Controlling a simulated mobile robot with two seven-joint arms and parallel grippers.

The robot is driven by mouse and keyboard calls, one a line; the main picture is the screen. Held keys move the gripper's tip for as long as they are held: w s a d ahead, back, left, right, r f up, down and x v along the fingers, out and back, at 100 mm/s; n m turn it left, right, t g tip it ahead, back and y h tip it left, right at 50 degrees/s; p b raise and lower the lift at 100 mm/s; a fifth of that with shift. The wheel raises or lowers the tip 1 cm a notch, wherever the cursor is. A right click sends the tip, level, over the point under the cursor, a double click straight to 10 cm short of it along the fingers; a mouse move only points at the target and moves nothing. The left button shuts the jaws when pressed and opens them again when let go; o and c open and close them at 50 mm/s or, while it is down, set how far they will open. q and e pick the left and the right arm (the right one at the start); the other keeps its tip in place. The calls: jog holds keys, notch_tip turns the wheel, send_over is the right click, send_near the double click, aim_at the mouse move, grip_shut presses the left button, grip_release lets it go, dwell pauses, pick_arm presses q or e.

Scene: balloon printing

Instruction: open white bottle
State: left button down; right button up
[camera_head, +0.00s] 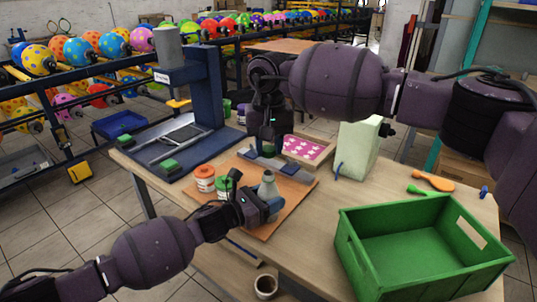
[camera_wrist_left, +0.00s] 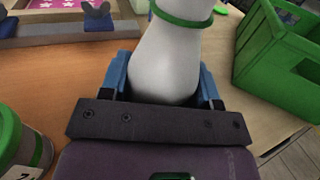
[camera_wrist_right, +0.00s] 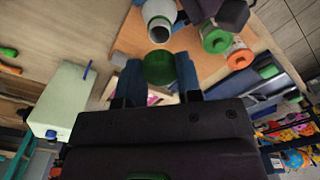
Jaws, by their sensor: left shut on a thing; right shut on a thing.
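The white bottle (camera_head: 267,186) stands above the orange-brown mat in the head view. My left gripper (camera_head: 264,204) is shut around its body; the left wrist view shows the bottle (camera_wrist_left: 167,65) between the blue fingers, with a green ring at its neck. My right gripper (camera_head: 268,146) is above and behind the bottle. In the right wrist view its blue fingers hold a green cap (camera_wrist_right: 159,68). The bottle (camera_wrist_right: 159,20) shows there with its open mouth, apart from the cap.
Two jars, one orange-lidded (camera_head: 205,172) and one green-lidded (camera_head: 224,184), stand left of the bottle. A blue press (camera_head: 205,90) is behind left. A pale green container (camera_head: 357,148) and a green crate (camera_head: 425,245) are to the right. A pink star-patterned frame (camera_head: 305,149) lies behind.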

pick_arm(q)
jog(key=shift+c, duration=1.3)
grip_release()
